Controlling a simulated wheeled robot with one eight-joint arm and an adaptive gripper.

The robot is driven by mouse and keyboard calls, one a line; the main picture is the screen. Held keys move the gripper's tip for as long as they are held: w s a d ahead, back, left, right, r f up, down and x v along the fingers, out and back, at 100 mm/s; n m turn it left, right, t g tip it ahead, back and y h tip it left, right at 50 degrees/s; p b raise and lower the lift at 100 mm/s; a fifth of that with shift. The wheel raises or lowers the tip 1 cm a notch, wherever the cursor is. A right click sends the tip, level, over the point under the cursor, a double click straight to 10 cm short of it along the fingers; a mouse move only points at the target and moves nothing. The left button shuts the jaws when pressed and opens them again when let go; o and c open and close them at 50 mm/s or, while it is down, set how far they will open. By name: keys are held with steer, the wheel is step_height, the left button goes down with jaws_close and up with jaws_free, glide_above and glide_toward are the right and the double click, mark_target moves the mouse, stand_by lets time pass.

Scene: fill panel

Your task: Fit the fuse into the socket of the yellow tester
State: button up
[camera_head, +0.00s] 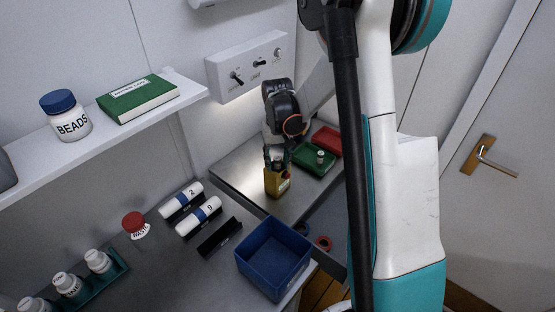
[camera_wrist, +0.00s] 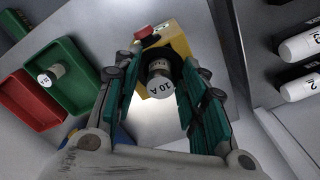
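The yellow tester (camera_head: 277,184) stands on the metal bench top below my gripper. In the wrist view the tester (camera_wrist: 180,40) shows a red part on one side and a dark socket area. A fuse (camera_wrist: 160,86) marked "10 A" is between my fingers with its end towards the camera, at the dark socket; how deep it sits is hidden. My gripper (camera_wrist: 160,78) has its teal fingers on both sides of the fuse, with gaps visible, so it looks open. In the head view my gripper (camera_head: 276,161) is right above the tester and hides the fuse.
A green tray (camera_wrist: 77,95) holds another upright fuse (camera_wrist: 51,75); a red tray (camera_wrist: 27,105) adjoins it. A blue bin (camera_head: 272,258) stands at the front edge. A switch panel (camera_head: 248,66) is on the wall behind.

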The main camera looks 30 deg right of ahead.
mark_target(277, 158)
step_height(277, 158, up, 12)
steer(key=p, duration=0.3)
steer(key=s+a+r+n+t, duration=0.2)
steer(key=s+a+r+t, duration=0.1)
steer(key=s+a+r, duration=0.55)
steer(key=s+a+r+n+t, duration=0.1)
steer(key=s+a+r+t, duration=0.1)
steer(key=s, duration=1.1)
steer(key=shift+s+a+n+t, duration=0.35)
steer(key=shift+a+t, duration=0.35)
steer(key=shift+t, duration=0.4)
steer(key=shift+b, duration=0.35)
